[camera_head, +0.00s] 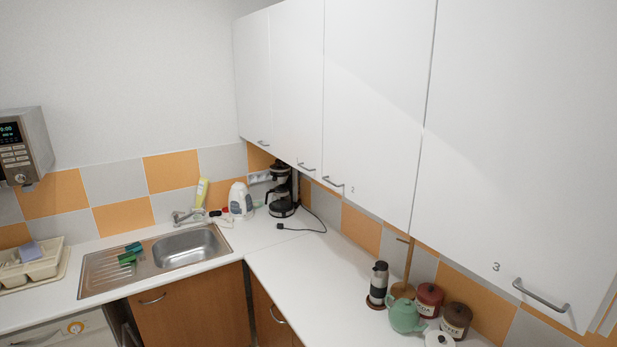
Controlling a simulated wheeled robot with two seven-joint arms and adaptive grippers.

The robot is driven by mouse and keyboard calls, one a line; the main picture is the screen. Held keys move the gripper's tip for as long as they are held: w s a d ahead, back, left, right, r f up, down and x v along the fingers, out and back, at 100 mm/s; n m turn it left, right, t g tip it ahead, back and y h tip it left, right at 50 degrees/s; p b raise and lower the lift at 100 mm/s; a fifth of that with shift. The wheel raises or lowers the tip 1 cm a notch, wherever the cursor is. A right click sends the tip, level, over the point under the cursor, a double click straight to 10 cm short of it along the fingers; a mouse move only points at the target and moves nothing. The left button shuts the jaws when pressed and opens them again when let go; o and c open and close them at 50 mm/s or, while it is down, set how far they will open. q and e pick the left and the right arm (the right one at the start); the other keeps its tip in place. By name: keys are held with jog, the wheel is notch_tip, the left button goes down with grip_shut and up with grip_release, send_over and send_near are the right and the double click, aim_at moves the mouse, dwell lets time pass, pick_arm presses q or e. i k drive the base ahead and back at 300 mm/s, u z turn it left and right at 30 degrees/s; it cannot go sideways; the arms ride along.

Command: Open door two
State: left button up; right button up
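Door two (375,110) is a white upper cabinet door in the middle of the wall row. A small "2" is marked near its lower edge. Its metal bar handle (333,182) is at the lower left corner. The door looks shut, flush with its neighbours. Neither of my grippers is in view.
Door three (520,150), with its handle (540,295), is on the right; other white doors (296,90) are on the left. Below, the white counter (300,262) holds a coffee maker (281,195), a teapot (405,316) and canisters (429,298). A sink (185,247) is at left.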

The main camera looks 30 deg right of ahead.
aim_at(378, 54)
jog(key=z, duration=0.35)
jog(key=i, duration=1)
jog(key=z, duration=0.6)
